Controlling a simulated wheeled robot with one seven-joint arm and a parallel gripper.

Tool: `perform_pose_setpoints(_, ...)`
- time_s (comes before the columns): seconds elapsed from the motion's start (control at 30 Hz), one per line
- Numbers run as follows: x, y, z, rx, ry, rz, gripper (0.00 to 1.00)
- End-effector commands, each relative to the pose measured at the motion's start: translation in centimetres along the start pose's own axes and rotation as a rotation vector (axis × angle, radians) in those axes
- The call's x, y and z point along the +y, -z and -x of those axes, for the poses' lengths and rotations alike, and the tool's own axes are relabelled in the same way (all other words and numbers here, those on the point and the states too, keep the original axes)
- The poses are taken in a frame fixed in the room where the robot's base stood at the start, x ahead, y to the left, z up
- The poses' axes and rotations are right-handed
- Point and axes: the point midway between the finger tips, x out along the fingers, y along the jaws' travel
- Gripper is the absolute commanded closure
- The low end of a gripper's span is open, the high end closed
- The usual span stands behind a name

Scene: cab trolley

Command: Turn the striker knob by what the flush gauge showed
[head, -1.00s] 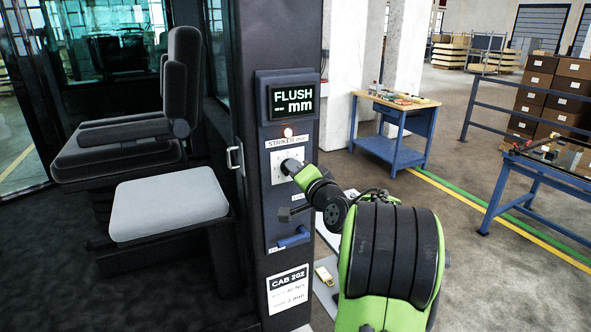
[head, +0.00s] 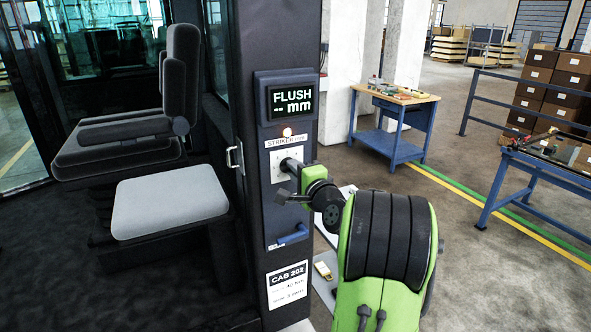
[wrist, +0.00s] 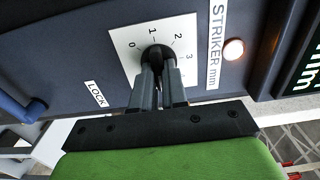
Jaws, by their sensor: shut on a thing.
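The striker knob (wrist: 155,51) is dark and sits on a white dial plate (wrist: 183,30) marked 0, 1, 2 and 3. My gripper (wrist: 158,66) is shut on it; the fingers hide its pointer, so I cannot tell its setting. In the head view my gripper (head: 287,165) meets the dial plate (head: 279,178) on the dark cab pillar. The flush gauge display (head: 292,101) above reads FLUSH and mm, with dashes and no number I can make out. A small lamp (head: 287,132) glows under it.
A blue handle (head: 292,234) is below the knob, beside the LOCK label (wrist: 96,93) in the wrist view. A CAB 202 sheet (head: 287,285) is lower on the pillar. A seat (head: 170,202) is left. A workbench (head: 396,98) stands behind right.

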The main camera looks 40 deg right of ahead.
Motion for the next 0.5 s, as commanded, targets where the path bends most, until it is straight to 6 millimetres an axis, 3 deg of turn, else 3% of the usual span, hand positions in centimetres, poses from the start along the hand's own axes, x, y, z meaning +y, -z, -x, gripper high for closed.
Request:
perform_pose_setpoints(0.37,0.09,0.04,0.01,0.001,-0.002,-0.003,1.0)
perform_pose_setpoints(0.4,0.1,0.04,0.01,0.001,-0.002,-0.003,0.83)
perform_pose_setpoints(0.5,0.08,0.03,0.01,0.001,-0.002,-0.003,0.67)
